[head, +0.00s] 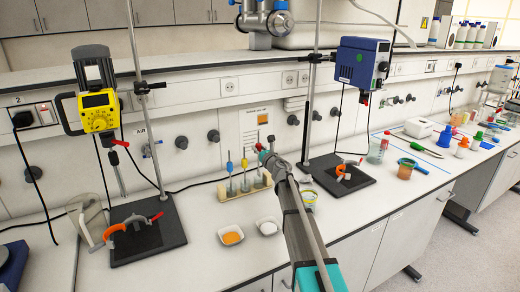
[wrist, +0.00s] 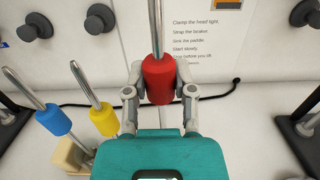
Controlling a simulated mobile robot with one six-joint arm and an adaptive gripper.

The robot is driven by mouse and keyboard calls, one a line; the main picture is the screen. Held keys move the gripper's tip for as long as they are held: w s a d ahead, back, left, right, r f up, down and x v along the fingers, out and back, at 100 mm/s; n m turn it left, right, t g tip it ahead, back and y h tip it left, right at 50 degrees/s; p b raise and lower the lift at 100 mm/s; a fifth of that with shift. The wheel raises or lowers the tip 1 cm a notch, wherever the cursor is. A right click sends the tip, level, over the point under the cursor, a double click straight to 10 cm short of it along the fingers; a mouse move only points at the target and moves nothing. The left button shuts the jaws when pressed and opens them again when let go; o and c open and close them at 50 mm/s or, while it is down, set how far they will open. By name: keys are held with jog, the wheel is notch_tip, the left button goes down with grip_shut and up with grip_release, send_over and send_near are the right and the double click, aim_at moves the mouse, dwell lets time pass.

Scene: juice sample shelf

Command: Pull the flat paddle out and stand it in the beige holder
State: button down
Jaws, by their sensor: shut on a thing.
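A paddle with a red grip sleeve (wrist: 158,78) on a metal rod stands upright between my fingers in the wrist view. My gripper (wrist: 160,90) is shut on the red sleeve. In the head view my gripper (head: 267,157) is at the right end of the beige holder (head: 232,195), with the red sleeve (head: 259,147) at its tips. The blue-sleeved paddle (wrist: 52,119) and yellow-sleeved paddle (wrist: 104,118) stand left of it in the holder (wrist: 68,157). The red paddle's lower end is hidden in the wrist view; I cannot tell whether it sits in the holder. The paddle shapes are unclear.
Two white dishes (head: 231,235) (head: 268,227) stand in front of the holder, one with orange contents. Stirrer stands with black bases (head: 147,232) (head: 340,174) flank the area. A cup (head: 308,197) is right of my arm. A black cable (wrist: 215,93) runs behind the paddles.

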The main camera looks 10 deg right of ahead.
jog(key=b, duration=0.5)
send_over(259, 171)
jog(key=shift+w+f, duration=0.15)
jog(key=shift+f, duration=2.45)
dwell(0.7)
jog(key=shift+c, duration=1.8)
grip_release()
jog(key=shift+r, duration=0.1)
